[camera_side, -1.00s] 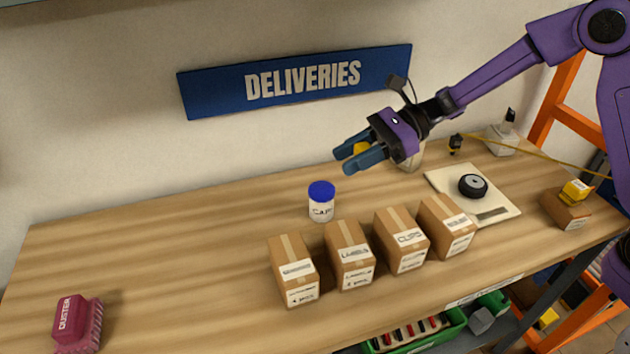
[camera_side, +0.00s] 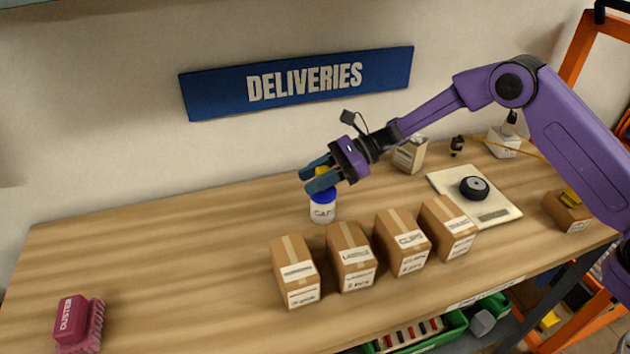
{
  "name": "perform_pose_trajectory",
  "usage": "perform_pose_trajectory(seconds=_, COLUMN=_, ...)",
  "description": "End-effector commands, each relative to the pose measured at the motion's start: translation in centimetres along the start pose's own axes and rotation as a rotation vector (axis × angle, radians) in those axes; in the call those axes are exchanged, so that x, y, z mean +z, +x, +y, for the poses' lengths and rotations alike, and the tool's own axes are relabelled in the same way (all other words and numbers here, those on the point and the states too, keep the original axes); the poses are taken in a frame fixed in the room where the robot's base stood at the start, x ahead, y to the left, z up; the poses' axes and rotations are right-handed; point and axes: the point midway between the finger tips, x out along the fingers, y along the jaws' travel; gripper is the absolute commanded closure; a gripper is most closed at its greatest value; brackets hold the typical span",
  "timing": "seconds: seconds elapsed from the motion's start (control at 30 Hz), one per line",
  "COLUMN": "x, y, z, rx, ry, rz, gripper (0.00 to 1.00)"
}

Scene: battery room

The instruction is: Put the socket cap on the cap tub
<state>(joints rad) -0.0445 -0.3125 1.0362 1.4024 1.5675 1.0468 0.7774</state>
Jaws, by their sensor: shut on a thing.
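The socket cap (camera_side: 320,171) is a small yellow piece between the blue fingers of my gripper (camera_side: 313,180). The gripper is shut on it, and the fingers hide much of it. The cap tub (camera_side: 322,213) is a white tub with a blue lid, upright on the bench behind the row of boxes. My gripper is over the tub's lid in this view. The near finger overlaps the lid's top edge, so I cannot tell whether the cap touches the lid.
Several cardboard boxes (camera_side: 352,262) stand in front of the tub. A carton (camera_side: 409,156) stands behind my wrist. A white scale (camera_side: 494,212) with a black wheel (camera_side: 474,188) is to the right. A pink duster (camera_side: 78,322) lies front left; the left bench is clear.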

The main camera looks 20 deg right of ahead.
Motion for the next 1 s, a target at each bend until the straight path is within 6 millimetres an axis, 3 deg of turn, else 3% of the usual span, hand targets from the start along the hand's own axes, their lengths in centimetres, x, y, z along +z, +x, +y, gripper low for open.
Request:
perform_pose_trajectory(seconds=0.1, x=-1.0, y=0.4, z=0.0, rx=-0.001, ry=0.0, rz=-0.001, gripper=0.93)
perform_pose_trajectory(seconds=0.5, x=-1.33, y=0.54, z=0.0, rx=-0.001, ry=-0.002, rz=-0.001, gripper=0.93)
perform_pose_trajectory(seconds=0.53, x=-1.35, y=0.55, z=0.0, rx=-0.001, ry=-0.002, rz=-0.001, gripper=0.61)
perform_pose_trajectory(seconds=0.6, x=-1.31, y=0.53, z=-0.01, rx=-0.002, ry=-0.002, rz=-0.001, gripper=0.39)
perform_pose_trajectory(seconds=1.0, x=-1.08, y=0.11, z=-0.03, rx=-0.002, ry=-0.001, rz=-0.001, gripper=0.39)
